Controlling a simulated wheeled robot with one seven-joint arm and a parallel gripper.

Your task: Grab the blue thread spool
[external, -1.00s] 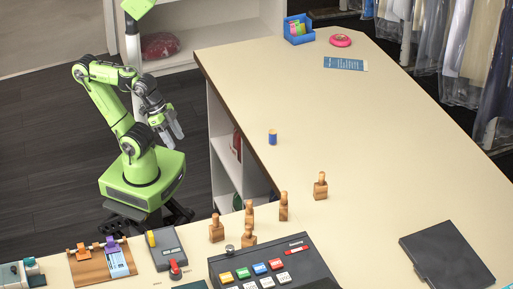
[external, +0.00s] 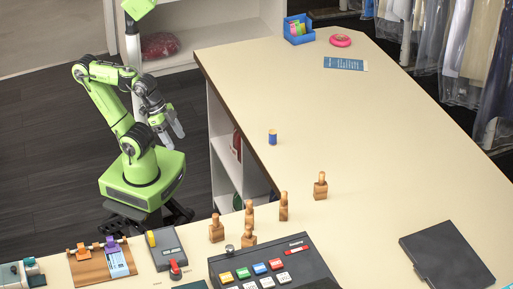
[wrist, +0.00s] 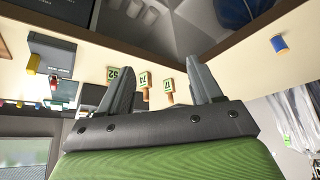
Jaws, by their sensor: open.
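The blue thread spool (external: 272,137) stands upright on the beige counter near its left edge in the external view. It also shows at the upper right of the wrist view (wrist: 279,43), beyond and to the right of the fingers. My gripper (external: 172,136) is open and empty, left of the counter and apart from the spool. In the wrist view the two grey fingers of my gripper (wrist: 160,80) are spread with nothing between them.
Several wooden stamps (external: 284,206) stand on the counter in front of the spool. A black keypad device (external: 272,262) is at the front. A blue box (external: 298,29) and pink tape roll (external: 341,40) are at the back. The counter around the spool is clear.

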